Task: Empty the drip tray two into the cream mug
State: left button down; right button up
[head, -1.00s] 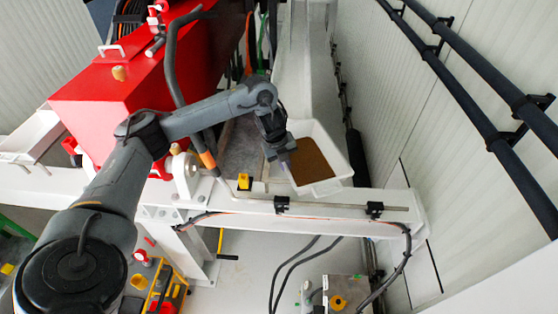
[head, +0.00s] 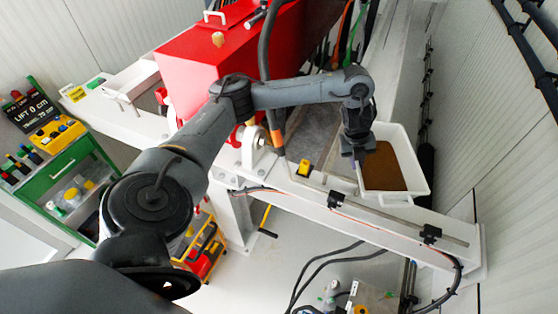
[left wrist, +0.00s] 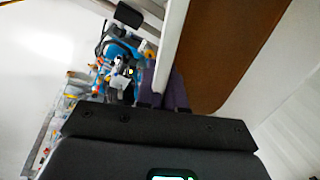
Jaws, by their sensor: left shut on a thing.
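The drip tray (head: 421,168) is a white rectangular tray with a brown layer of contents (head: 385,168), right of centre in the head view. It looks about level beside the white beam. My left gripper (head: 359,160) is at the tray's left side, shut on its wall. In the left wrist view the tray's white wall (left wrist: 172,45) runs up from between the dark fingers, with the brown contents (left wrist: 225,45) to its right. I cannot make out a cream mug in these views. My right gripper is not in view.
A white beam (head: 385,222) with clamps and a cable runs just in front of the tray. A red machine housing (head: 215,65) stands behind my left arm. A green cart (head: 62,165) with small items is at the left. A ribbed wall (head: 510,150) closes the right side.

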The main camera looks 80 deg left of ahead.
pick_arm(q)
jog(key=shift+w+d+r, duration=0.2)
jog(key=shift+w+r, duration=0.25)
jog(key=shift+r, duration=0.1)
jog(key=shift+w+d+r, duration=0.35)
jog(key=shift+w+d, duration=0.1)
jog(key=shift+d, duration=0.15)
jog(key=m, duration=0.2)
send_over(385, 180)
jog(key=s+d, duration=0.3)
jog(key=s, duration=0.1)
jog(key=shift+w, duration=0.25)
jog(key=s+d+f+n, duration=0.1)
jog(key=d+f, duration=0.1)
jog(key=d, duration=0.6)
jog(key=s+d+f+n, duration=0.1)
jog(key=d+f, duration=0.1)
jog(key=d, duration=0.6)
jog(key=s+d+f+n+g+y, duration=0.1)
jog(key=s+f+n, duration=0.1)
jog(key=n, duration=0.8)
jog(key=s+d+f+n+g+y, duration=0.1)
jog(key=s+f+n+y, duration=0.1)
jog(key=n, duration=0.9)
jog(key=shift+s+f+g, duration=0.3)
jog(key=shift+s+f, duration=0.5)
jog(key=shift+s, duration=0.4)
